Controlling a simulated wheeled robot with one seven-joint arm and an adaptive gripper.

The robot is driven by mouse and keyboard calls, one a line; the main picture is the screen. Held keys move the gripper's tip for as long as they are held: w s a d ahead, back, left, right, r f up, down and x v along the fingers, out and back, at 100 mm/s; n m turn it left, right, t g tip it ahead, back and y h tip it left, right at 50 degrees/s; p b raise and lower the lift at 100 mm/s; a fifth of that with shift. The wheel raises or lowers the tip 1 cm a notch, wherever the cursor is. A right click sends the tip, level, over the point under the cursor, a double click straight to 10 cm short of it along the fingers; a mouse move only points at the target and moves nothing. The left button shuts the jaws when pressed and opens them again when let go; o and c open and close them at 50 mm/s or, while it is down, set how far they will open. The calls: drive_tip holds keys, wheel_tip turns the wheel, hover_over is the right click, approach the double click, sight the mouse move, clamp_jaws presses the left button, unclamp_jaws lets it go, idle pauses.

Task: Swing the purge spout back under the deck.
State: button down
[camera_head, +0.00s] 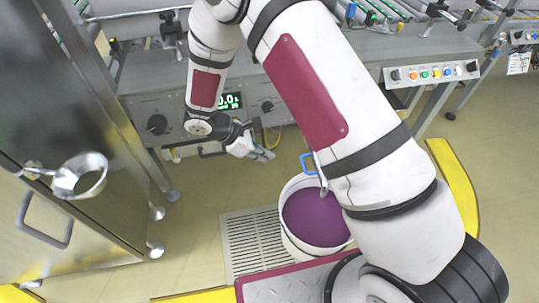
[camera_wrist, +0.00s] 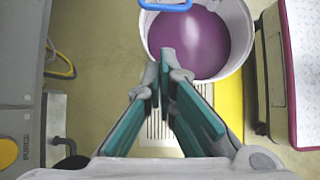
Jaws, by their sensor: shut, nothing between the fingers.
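A grey bent pipe with a black knob, apparently the purge spout (camera_wrist: 55,118), shows at the lower left of the wrist view. It sits beside the grey panel marked PURGE. In the head view the spout (camera_head: 210,153) is small, at the lower front edge of the deck (camera_head: 160,105), partly hidden by my arm; how far it sticks out is hard to tell. My gripper (camera_head: 262,155) is shut and empty, in front of the deck and to the right of the spout. In the wrist view my gripper's fingertips (camera_wrist: 172,64) meet above the bucket's near rim, apart from the spout.
A white bucket (camera_head: 290,242) of purple liquid with a blue handle (camera_head: 307,163) stands by a floor grate (camera_head: 245,245).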

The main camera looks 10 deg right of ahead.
drive_tip(key=d+r+b+x, duration=0.1)
drive_tip(key=b+x, duration=0.3)
drive_tip(key=x, duration=0.7)
drive_tip(key=shift+d+r, duration=0.25)
drive_tip(key=shift+d, duration=0.25)
drive_tip(key=shift+d, duration=0.1)
